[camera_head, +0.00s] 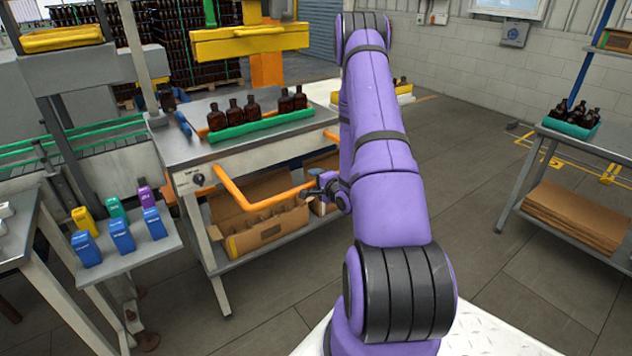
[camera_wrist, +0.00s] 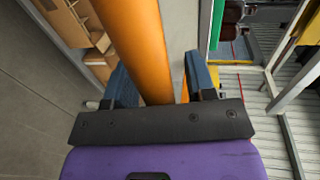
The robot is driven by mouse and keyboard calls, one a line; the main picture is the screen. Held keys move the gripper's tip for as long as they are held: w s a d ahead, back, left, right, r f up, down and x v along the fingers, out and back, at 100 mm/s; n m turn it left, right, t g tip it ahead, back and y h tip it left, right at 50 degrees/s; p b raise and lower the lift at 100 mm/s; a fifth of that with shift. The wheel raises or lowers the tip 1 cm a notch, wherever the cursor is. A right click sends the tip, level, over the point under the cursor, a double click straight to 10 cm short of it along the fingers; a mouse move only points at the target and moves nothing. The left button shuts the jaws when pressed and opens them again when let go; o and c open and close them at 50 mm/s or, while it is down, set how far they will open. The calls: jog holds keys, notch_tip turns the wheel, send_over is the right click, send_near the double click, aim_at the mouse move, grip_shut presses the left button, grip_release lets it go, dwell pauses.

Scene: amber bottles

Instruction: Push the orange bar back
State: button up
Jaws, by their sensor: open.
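The orange bar (camera_head: 265,202) is a bent rail on the front of the steel work table, sticking out from the table's front side below its top. My gripper (camera_head: 316,184) is at the right part of the bar, partly hidden by my arm. In the wrist view, the bar (camera_wrist: 142,45) runs between the two blue fingers of my gripper (camera_wrist: 158,68). The fingers stand apart, one on each side of the bar, with a visible space at the right finger. Whether the left finger touches the bar is hard to tell.
The work table (camera_head: 185,148) carries a green tray (camera_head: 262,127) of amber bottles. Open cardboard boxes (camera_head: 265,225) sit on its lower shelf. A small shelf with coloured cartons (camera_head: 121,235) is at left. Another table (camera_head: 590,150) stands at right, with clear floor between.

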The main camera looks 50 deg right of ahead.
grip_shut()
jog(key=shift+w, duration=0.15)
send_near(277, 150)
jog(key=x, duration=0.4)
jog(key=shift+w+f, duration=0.15)
jog(key=shift+f, duration=0.15)
jog(key=shift+x, duration=0.85)
jog(key=shift+w+r, duration=0.15)
jog(key=shift+r, duration=0.2)
